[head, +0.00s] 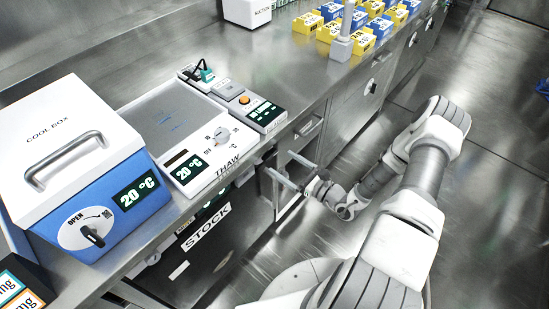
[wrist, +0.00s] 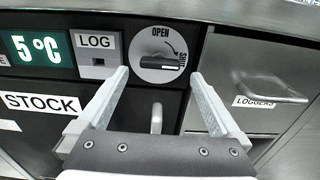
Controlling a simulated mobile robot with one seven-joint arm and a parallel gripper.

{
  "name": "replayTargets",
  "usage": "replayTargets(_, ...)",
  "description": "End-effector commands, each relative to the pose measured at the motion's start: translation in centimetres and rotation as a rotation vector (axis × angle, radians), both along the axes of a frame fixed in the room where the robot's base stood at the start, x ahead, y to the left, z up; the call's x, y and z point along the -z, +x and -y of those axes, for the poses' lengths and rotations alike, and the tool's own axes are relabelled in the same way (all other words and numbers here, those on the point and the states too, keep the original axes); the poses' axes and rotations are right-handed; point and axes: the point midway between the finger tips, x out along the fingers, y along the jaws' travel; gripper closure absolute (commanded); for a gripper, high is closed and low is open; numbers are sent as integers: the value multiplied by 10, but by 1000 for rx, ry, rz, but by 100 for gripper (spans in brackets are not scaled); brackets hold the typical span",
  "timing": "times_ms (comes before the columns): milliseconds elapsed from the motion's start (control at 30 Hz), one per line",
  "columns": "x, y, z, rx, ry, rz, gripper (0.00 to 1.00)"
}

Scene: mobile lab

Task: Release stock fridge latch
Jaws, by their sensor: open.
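The stock fridge is under the counter, with a white STOCK label (head: 206,228) on its dark front; the label also shows in the wrist view (wrist: 42,104). Its latch is a dark lever (wrist: 160,63) on a round grey plate at the top of the front. The lever lies roughly level, its right end by the word SHUT, with OPEN printed above. My gripper (wrist: 160,74) is open and empty, its fingertips on either side of the lever in the picture; I cannot tell if they touch. In the head view my gripper (head: 277,164) is at the counter's front edge, and the latch cannot be made out.
A pale upright handle (wrist: 156,118) stands below the latch, partly hidden by my gripper. A LOGGERS drawer (wrist: 268,92) is to the right. A LOG panel (wrist: 97,55) and a 5 °C display (wrist: 38,47) are to the left. A cool box (head: 75,150) and thaw plate (head: 170,118) stand on the counter above.

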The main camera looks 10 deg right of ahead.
Motion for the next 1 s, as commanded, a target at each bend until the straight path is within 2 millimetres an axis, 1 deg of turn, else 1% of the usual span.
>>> replayTargets(33, 1, 8, -7, -4, 0, 3, 0)
replayTargets(100, 0, 17, -13, -2, 0, 2, 0)
replayTargets(300, 0, 34, -25, -2, 0, 1, 0)
replayTargets(433, 0, 38, -27, 0, 1, 1, 0)
replayTargets(667, 0, 38, -28, 0, 1, 1, 0)
replayTargets(700, 0, 38, -28, 0, 1, 1, 7)
replayTargets(867, 0, 38, -27, 0, 1, 1, 36)
replayTargets(1000, 0, 38, -27, 0, 0, 0, 61)
